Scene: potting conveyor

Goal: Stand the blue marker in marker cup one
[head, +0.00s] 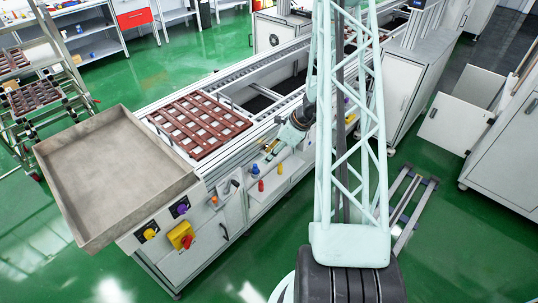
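My gripper (269,150) hangs over the front edge of the conveyor, pointing down and left. Its fingers are small here, and I cannot tell whether they are open or shut or hold anything. A small blue item (255,169) shows on the conveyor's front side, just below and left of the gripper. I cannot tell if it is the blue marker. I cannot make out marker cup one. My arm's lattice link hides part of the conveyor.
A brown slatted pallet (200,124) lies on the conveyor (225,163). A shallow grey tray (115,175) is at its left end. A yellow switch box (181,235) is on the front panel. A cart (40,105) stands at left; green floor is free in front.

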